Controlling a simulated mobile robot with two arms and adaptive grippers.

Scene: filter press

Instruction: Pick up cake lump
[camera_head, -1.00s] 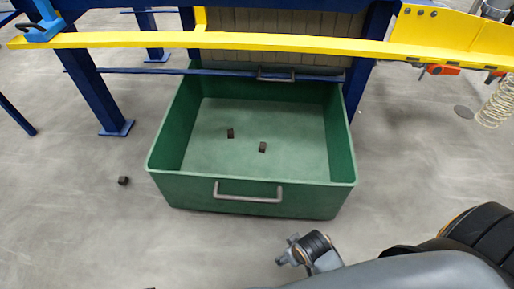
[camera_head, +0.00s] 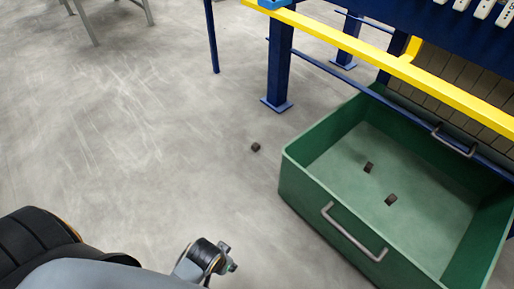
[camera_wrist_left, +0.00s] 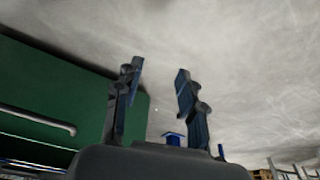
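A small dark cake lump (camera_head: 255,146) lies on the grey floor, left of the green tub (camera_head: 340,232) in the head view. Two similar dark lumps, one (camera_head: 369,167) and another (camera_head: 390,200), lie on the tub's floor. My left arm comes in at the bottom left of the head view, short of the floor lump. In the left wrist view my left gripper (camera_wrist_left: 158,75) is open and empty, its fingers apart. The green tub (camera_wrist_left: 45,95) with its grey handle is on the left there. No lump shows in that view. My right gripper is not in view.
A blue press frame leg (camera_head: 280,65) and a yellow rail (camera_head: 350,42) stand behind the tub. A thin blue post (camera_head: 211,35) rises at the top.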

